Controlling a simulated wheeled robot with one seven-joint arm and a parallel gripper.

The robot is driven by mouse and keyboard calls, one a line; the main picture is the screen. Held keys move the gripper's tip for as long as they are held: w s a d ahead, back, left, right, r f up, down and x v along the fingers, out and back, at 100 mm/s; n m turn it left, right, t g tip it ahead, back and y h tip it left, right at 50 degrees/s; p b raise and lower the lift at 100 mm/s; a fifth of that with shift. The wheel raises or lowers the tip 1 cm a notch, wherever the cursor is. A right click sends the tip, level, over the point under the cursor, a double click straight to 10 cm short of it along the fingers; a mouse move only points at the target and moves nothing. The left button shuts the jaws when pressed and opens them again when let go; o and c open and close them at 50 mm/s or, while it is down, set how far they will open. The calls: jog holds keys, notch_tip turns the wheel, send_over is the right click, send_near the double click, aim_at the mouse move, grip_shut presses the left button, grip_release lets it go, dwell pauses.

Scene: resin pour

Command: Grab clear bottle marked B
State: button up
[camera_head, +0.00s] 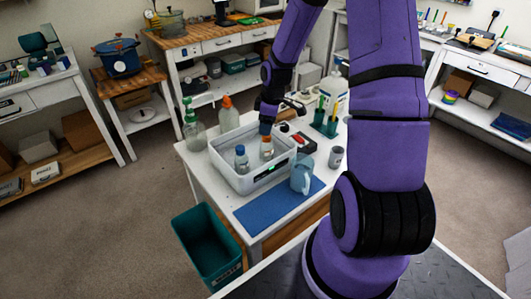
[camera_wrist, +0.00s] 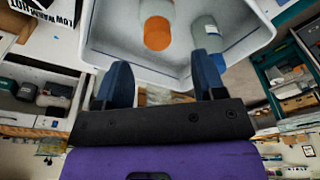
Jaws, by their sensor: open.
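No letter B is legible on either bottle. My gripper (camera_head: 266,130) is above the orange-capped bottle. In the wrist view my gripper (camera_wrist: 160,62) is open with nothing between its fingers. The orange cap (camera_wrist: 158,33) lies just beyond the fingertips, between them sideways. The other bottle (camera_wrist: 206,32) is close to the right finger, which partly covers it.
A blue pitcher (camera_head: 302,174) and a blue mat (camera_head: 275,208) are in front. A grey cup (camera_head: 336,156) and green holders (camera_head: 325,124) are to the right. The tray's walls surround both bottles.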

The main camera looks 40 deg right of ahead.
aim_at(266, 149)
jog(key=shift+w+f, duration=0.1)
jog(key=shift+f, duration=2.8)
grip_shut()
